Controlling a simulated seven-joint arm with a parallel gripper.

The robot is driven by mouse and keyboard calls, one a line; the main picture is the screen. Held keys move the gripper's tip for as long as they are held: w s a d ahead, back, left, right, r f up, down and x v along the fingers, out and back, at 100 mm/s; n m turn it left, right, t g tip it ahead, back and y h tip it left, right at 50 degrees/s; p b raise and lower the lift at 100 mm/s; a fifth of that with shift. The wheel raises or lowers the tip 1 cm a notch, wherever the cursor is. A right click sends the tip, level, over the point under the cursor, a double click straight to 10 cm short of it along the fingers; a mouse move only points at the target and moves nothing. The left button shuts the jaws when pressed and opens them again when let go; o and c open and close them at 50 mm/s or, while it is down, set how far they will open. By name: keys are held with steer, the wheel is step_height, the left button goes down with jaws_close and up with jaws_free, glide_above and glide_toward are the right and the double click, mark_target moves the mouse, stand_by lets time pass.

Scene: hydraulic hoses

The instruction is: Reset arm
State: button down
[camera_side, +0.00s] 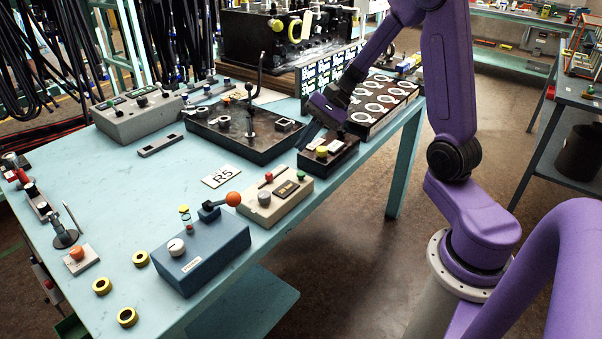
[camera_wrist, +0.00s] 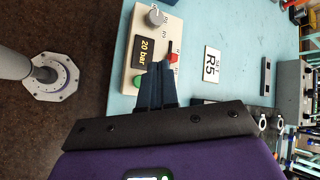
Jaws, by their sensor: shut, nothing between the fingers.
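My gripper (camera_side: 310,134) is shut and empty, above the table beside a small dark box (camera_side: 340,152) with a yellow button. In the wrist view its closed dark-blue fingers (camera_wrist: 157,72) overlap the edge of a beige control box (camera_wrist: 140,50). That box has a grey knob, a red-tipped lever, a green button and a display reading "20 bar". It also shows in the side view (camera_side: 283,205). I cannot tell the exact height of the fingertips.
A blue box (camera_side: 205,262) with an orange-balled lever stands on the light-blue table (camera_side: 130,205). A white R5 card (camera_side: 221,177) lies behind it. A black tray (camera_side: 245,152) holds fittings and an upright lever. Yellow rings (camera_side: 102,286) lie at front left. The table's middle left is clear.

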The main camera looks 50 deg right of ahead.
steer(key=shift+a, duration=0.1)
steer(key=s+a+r+n+g+h, duration=0.1)
steer(key=s+a+n+h, duration=0.3)
steer(key=s+n, duration=0.8)
steer(key=s+a+n+g+h, duration=0.1)
steer(key=s+a+n+h, duration=0.3)
steer(key=s+n, duration=0.9)
steer(key=shift+s+a+r+g, duration=0.3)
steer(key=shift+a+r, duration=0.05)
steer(key=shift+a, duration=0.4)
steer(key=c, duration=1.8)
jaws_free()
